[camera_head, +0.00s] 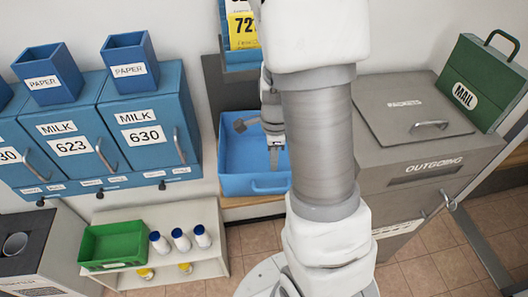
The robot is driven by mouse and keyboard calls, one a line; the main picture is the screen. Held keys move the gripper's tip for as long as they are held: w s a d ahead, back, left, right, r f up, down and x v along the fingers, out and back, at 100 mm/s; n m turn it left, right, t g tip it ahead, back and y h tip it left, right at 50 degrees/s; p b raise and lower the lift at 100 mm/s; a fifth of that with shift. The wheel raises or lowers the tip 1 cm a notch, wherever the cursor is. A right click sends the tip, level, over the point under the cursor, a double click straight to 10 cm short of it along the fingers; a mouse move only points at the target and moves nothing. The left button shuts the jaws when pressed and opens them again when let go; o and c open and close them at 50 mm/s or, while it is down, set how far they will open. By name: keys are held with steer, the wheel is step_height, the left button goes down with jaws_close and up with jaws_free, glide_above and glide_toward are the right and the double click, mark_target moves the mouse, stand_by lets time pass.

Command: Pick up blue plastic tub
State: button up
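The blue plastic tub (233,184) is an open rectangular bin with a handle on its front side. It stands upright on a light wooden surface between the blue milk boxes and the grey outgoing box. My gripper (257,142) hangs over the tub's far right part, with its fingers spread apart and nothing visible between them. I cannot tell whether a finger touches the tub. My arm hides the tub's right edge.
Blue milk boxes (150,135) with paper holders stand left. Below, a white shelf (215,268) carries a green tub (113,246) and several white bottles. A grey outgoing box (425,170) stands right, with a green mail case (480,85) on it. Tiled floor shows in front.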

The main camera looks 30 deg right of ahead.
mark_target(272, 173)
step_height(272, 173, down, 7)
steer(key=shift+w+f, duration=0.15)
steer(key=shift+f, duration=0.05)
steer(key=shift+a+f, duration=0.2)
steer(key=shift+f, duration=2.4)
steer(key=shift+c, duration=0.2)
jaws_close()
steer(key=shift+w, duration=0.1)
